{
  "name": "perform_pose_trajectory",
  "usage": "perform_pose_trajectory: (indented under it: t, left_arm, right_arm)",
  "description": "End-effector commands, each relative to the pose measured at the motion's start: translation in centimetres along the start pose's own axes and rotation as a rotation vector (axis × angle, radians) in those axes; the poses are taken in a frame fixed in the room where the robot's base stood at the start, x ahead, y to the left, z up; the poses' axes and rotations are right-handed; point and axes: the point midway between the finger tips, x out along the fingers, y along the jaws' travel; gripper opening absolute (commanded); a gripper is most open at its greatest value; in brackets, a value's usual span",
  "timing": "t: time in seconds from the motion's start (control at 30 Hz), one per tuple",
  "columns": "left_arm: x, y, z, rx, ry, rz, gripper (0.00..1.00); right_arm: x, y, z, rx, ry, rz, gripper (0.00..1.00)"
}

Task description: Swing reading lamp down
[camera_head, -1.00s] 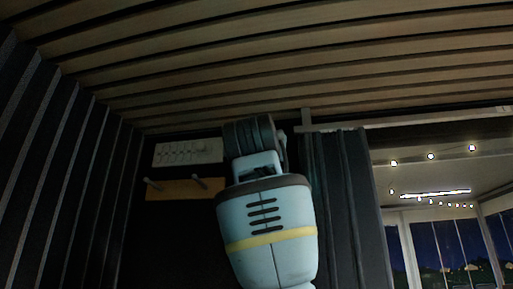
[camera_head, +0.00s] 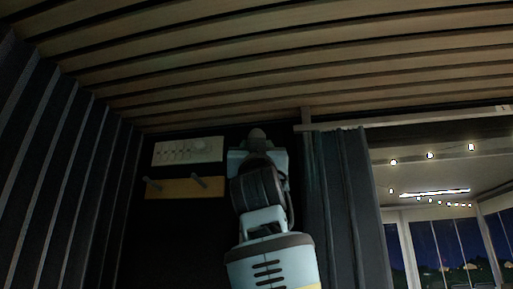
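One of my arms rises from the bottom centre, leaning slightly left as it goes up; it looks to be my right arm. Its pale blue hand (camera_head: 237,162) shows past the dark wrist joint, against the dark back wall. The fingers are hidden or too dim to make out, so I cannot tell whether they are open or shut. A small greyish rounded piece (camera_head: 257,134) shows just above the hand; I cannot tell whether it is part of the reading lamp or of the gripper. No other lamp shape is clear. My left gripper is not in view.
A cream panel (camera_head: 187,151) and a wooden peg rail (camera_head: 184,188) are on the back wall, left of the arm. A dark curtain (camera_head: 345,200) hangs close to its right. The slatted ceiling (camera_head: 270,60) is just above. A window opening with string lights is farther right.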

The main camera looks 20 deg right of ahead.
Motion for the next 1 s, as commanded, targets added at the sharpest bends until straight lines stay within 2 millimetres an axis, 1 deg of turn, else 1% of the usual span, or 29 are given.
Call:
perform_pose_trajectory:
  t: [0.27, 0.3, 0.47, 0.77, 0.87, 1.0]
  left_arm:
    - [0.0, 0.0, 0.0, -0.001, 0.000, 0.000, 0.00]
    - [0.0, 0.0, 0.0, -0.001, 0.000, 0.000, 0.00]
    - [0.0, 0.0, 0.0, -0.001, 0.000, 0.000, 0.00]
    - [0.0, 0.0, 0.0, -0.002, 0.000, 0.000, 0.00]
    - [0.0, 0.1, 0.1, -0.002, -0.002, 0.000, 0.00]
    - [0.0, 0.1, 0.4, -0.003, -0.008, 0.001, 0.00]
  right_arm:
    - [0.0, 0.0, 0.0, -0.002, 0.005, -0.001, 0.18]
    - [0.0, 0.0, 0.0, -0.002, 0.005, -0.001, 0.42]
    - [0.0, 0.0, 0.0, -0.002, 0.004, -0.001, 0.63]
    - [-0.1, 0.0, 0.0, -0.001, 0.004, -0.001, 0.63]
    - [-0.4, -0.1, 0.0, -0.001, 0.004, -0.001, 0.63]
    - [-1.6, -0.1, 0.2, 0.000, 0.003, -0.002, 0.63]
